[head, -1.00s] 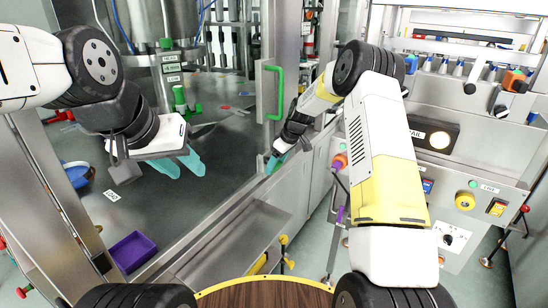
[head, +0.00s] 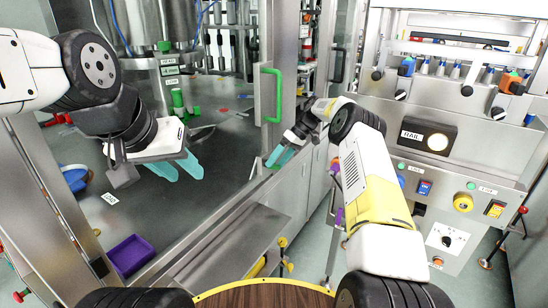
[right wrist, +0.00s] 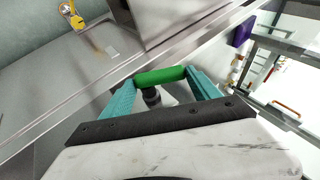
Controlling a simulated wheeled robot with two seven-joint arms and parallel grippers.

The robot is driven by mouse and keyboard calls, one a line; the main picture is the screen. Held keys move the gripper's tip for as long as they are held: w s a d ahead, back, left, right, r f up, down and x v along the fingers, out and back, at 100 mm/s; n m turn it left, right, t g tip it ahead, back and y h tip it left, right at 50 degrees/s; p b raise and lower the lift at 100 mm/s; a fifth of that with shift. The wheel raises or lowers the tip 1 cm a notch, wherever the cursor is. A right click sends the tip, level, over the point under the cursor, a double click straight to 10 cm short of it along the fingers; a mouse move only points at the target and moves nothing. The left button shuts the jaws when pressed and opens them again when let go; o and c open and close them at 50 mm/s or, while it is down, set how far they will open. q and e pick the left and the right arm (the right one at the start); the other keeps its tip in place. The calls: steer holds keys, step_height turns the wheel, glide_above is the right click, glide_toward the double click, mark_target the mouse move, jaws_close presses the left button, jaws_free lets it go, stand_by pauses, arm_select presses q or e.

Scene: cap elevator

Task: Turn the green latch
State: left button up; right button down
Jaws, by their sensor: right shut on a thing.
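The green latch (right wrist: 160,76) is a short rounded bar in the right wrist view, spanning between the teal fingertips of my right gripper (right wrist: 163,80). My right gripper is shut on it. In the head view, my right gripper (head: 278,158) is at the front frame edge below the green door handle, and the latch is mostly hidden by the fingers. My left gripper (head: 186,174) hangs over the grey work surface at the left, its two teal fingers apart and nothing seen between them.
A vertical green door handle (head: 269,95) stands on the metal post just behind my right gripper. A purple tray (head: 131,254) lies at the lower left. A control panel (head: 450,200) with knobs and a lamp stands at the right. Green cylinders (head: 178,103) stand on the work surface.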

steer(key=shift+w+d, duration=0.1)
stand_by(0.4)
steer(key=shift+c, duration=0.8)
jaws_free()
steer(key=shift+r, duration=0.1)
step_height(320, 180, up, 3)
steer(key=shift+r, duration=0.2)
steer(key=s+a+r, duration=0.1)
steer(key=s, duration=1.5)
steer(key=shift+a+r, duration=0.2)
